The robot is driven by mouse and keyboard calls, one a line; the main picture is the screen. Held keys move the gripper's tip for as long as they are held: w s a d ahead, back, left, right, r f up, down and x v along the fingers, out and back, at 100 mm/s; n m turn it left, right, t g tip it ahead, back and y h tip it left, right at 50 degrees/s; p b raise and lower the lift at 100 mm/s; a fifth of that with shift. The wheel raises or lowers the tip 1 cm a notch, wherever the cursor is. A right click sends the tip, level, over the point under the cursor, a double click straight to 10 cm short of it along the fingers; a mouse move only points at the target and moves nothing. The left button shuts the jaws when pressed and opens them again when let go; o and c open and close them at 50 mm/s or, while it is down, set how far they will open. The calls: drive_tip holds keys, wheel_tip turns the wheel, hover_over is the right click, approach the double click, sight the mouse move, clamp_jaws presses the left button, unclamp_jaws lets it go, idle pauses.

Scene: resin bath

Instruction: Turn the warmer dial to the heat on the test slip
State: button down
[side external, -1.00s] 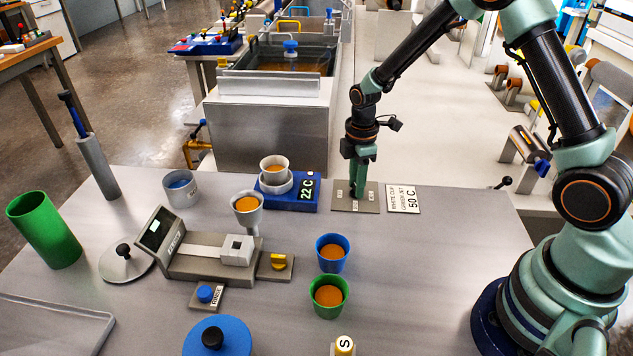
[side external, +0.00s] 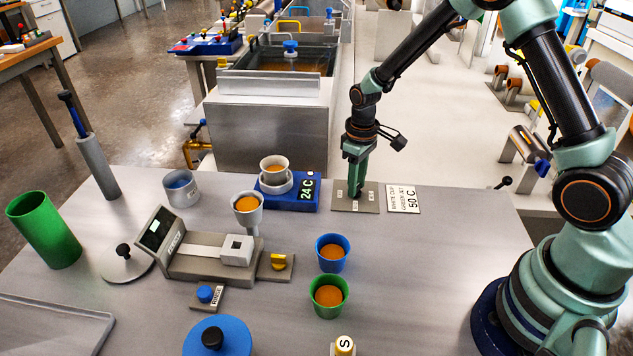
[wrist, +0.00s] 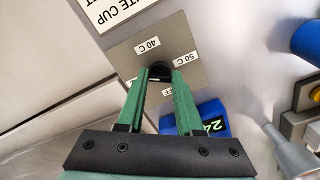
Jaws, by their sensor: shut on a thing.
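My gripper (side external: 355,190) points down and is shut on the black warmer dial, which shows between the fingertips in the wrist view (wrist: 159,71). The dial sits on a grey plate (side external: 370,203) with small white heat labels around it; "40 C" (wrist: 147,46) and "50 C" (wrist: 186,59) can be read in the wrist view. The test slip (side external: 404,200) lies to the right of the plate and reads "WHITE CUP", "GREEN JKT" and "50 C". The blue warmer (side external: 290,203) stands left of the plate, its display (side external: 307,189) reading 24 C. A white cup (side external: 274,165) of orange resin sits on it.
A blue cup (side external: 333,252) and a green cup (side external: 329,296) of orange resin stand in front of the plate. A scale (side external: 195,262), a metal cup on a stand (side external: 247,215) and a green cylinder (side external: 44,229) are on the left.

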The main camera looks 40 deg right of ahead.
drive_tip(key=m, duration=1.4)
drive_tip(key=shift+m, duration=0.4)
drive_tip(key=m, duration=1.1)
drive_tip(key=shift+m, duration=1.9)
drive_tip(key=c, duration=0.6)
unclamp_jaws()
